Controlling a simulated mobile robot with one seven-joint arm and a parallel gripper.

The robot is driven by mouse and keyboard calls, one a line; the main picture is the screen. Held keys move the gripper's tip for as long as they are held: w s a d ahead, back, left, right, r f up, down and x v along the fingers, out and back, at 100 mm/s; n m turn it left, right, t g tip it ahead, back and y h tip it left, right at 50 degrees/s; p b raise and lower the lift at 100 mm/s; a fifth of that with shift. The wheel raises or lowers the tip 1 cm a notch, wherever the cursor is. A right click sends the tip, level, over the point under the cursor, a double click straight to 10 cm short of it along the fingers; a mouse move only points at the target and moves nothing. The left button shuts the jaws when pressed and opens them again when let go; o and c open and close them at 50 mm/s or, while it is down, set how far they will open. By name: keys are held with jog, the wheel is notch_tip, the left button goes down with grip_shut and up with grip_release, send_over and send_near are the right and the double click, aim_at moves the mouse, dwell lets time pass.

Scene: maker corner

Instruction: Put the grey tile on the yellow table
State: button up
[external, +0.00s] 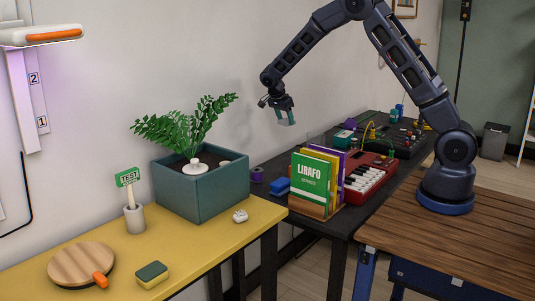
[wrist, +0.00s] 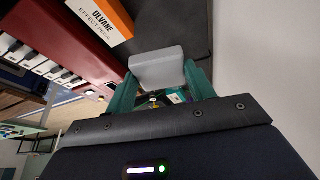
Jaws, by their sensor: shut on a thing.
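My gripper (external: 285,115) is in the air above and behind the books on the black table. Its teal fingers are shut on the grey tile (wrist: 157,68), which shows as a pale grey block between the fingertips in the wrist view. In the external view the tile is too small to make out clearly at the fingers. The yellow table (external: 212,250) is at the lower left of the external view, to the left of and below my gripper.
The yellow table bears a planter (external: 203,193), a tag holder (external: 134,217), a round wooden paddle (external: 81,264), a sponge (external: 152,274) and a small white object (external: 240,216). Its front right part has bare room. Books (external: 310,187) and a red keyboard (external: 368,178) stand on the black table.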

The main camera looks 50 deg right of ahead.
notch_tip(320, 180, up, 11)
jog(key=w+a+n+t, duration=0.1)
jog(key=w+a+n, duration=0.15)
jog(key=a, duration=0.65)
jog(key=w+a+n+t, duration=0.1)
jog(key=w+a+n, duration=0.15)
jog(key=a, duration=0.65)
jog(key=n+t+y, duration=0.3)
jog(key=n+y, duration=0.1)
jog(key=n, duration=1.1)
send_over(147, 253)
jog(key=s, duration=0.1)
notch_tip(147, 253, down, 5)
jog(key=f, duration=2)
jog(key=shift+s+f, duration=0.2)
jog(key=shift+f, duration=0.05)
jog(key=shift+f, duration=0.15)
